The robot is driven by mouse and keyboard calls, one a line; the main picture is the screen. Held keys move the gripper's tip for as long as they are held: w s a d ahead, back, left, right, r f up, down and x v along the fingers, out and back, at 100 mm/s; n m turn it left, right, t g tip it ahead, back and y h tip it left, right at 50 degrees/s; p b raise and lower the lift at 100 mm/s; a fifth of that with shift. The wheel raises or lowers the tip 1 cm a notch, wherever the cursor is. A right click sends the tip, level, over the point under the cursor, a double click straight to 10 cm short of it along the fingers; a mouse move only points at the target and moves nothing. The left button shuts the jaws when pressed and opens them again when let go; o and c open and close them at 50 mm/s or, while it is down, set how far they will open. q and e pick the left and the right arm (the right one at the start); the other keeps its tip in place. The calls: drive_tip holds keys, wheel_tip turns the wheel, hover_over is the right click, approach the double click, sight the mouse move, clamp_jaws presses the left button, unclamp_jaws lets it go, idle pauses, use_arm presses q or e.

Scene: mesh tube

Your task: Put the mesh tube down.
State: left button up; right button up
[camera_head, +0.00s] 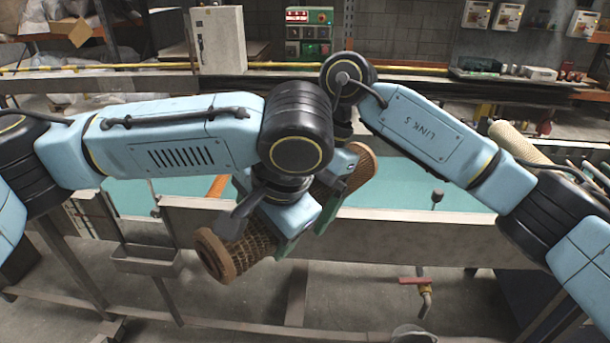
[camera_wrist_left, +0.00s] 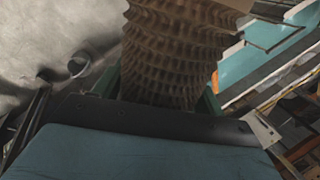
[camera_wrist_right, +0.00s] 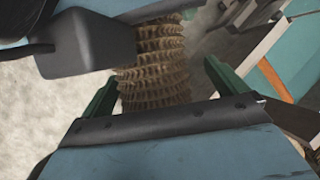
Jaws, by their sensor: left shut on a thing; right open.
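The mesh tube (camera_head: 243,249) is brown and woven, with smooth end rings. It slants from lower left to upper right in the head view, in front of and above the metal tank edge, its middle hidden behind my left wrist. My left gripper (camera_head: 292,240) is shut on the tube. In the left wrist view the tube (camera_wrist_left: 172,50) fills the space between the green fingers. My right gripper (camera_wrist_right: 165,88) is open, with the tube (camera_wrist_right: 153,72) between its fingers and gaps at the sides. In the head view it is mostly hidden behind my left arm.
A tank with a teal surface (camera_head: 400,186) lies behind its metal front rim (camera_head: 430,228). A pale mesh roll (camera_head: 513,142) lies at the right, partly behind my right arm. A red-handled valve (camera_head: 420,282) is below the rim. A grey box (camera_head: 218,40) stands at the back.

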drive_tip(key=shift+a+f, duration=0.1)
drive_tip(key=shift+f, duration=0.05)
drive_tip(key=shift+s, duration=0.1)
use_arm(q)
drive_tip(key=shift+o, duration=0.2)
drive_tip(key=shift+d, duration=0.1)
use_arm(e)
drive_tip(key=c, duration=1.2)
use_arm(q)
drive_tip(key=o, duration=1.1)
use_arm(e)
drive_tip(key=shift+a, duration=0.1)
drive_tip(key=shift+c, duration=1.3)
use_arm(q)
drive_tip(key=shift+o, duration=1.2)
drive_tip(key=shift+r, duration=0.1)
